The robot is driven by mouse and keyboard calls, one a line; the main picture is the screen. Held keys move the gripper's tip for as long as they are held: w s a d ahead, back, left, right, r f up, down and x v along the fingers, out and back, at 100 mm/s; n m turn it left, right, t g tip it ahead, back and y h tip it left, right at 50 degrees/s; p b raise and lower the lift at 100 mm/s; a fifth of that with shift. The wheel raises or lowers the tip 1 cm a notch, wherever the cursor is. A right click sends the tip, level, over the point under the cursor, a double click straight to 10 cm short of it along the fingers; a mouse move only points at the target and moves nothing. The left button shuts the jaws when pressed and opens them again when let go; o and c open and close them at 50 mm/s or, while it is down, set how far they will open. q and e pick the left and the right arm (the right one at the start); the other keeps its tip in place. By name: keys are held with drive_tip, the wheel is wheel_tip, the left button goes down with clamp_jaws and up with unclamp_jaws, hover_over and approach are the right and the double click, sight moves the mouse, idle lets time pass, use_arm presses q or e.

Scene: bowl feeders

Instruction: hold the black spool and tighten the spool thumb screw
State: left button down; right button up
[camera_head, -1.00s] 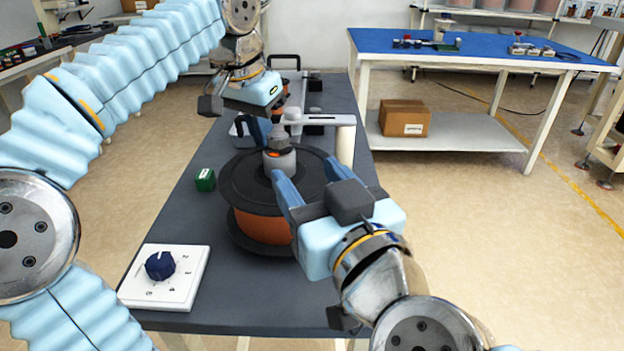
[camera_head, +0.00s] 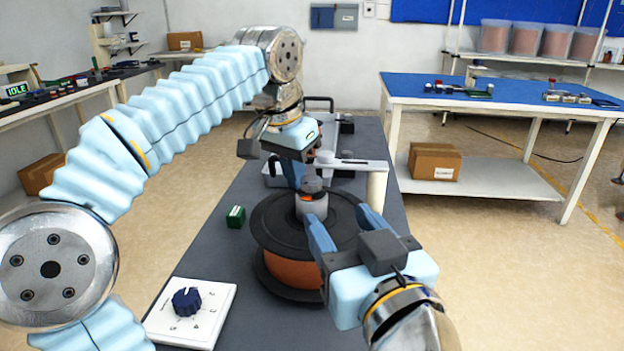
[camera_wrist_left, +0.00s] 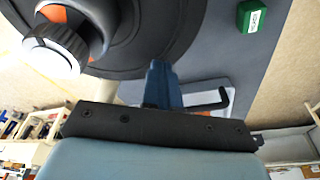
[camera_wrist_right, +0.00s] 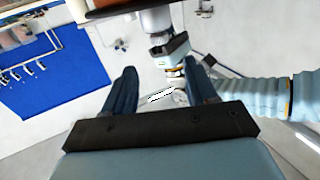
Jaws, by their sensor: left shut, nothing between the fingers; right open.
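The black spool (camera_head: 270,222), wound with orange material, lies flat on the grey table. A grey hub (camera_head: 312,208) stands at its centre, with the dark, round spool thumb screw (camera_head: 313,186) on top. In the left wrist view the thumb screw (camera_wrist_left: 55,50) shows a ribbed rim and a bright face, left of my finger. My left gripper (camera_head: 296,176) is shut and empty, just behind and left of the thumb screw, seemingly apart from it. My right gripper (camera_head: 341,214) is open over the spool's front right; its fingers (camera_wrist_right: 160,85) are spread in the right wrist view.
A white arm on a post (camera_head: 377,190) stands behind the spool at right. A small green box (camera_head: 235,217) lies left of the spool. A white panel with a blue dial (camera_head: 188,302) sits at the front left. The table is bare between panel and green box.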

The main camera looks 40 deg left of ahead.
sight(314, 186)
drive_tip(key=x, duration=1.1)
drive_tip(key=shift+w+a+f, duration=0.1)
drive_tip(key=shift+w+a, duration=0.1)
drive_tip(key=shift+a, duration=0.1)
drive_tip(key=c, duration=0.9)
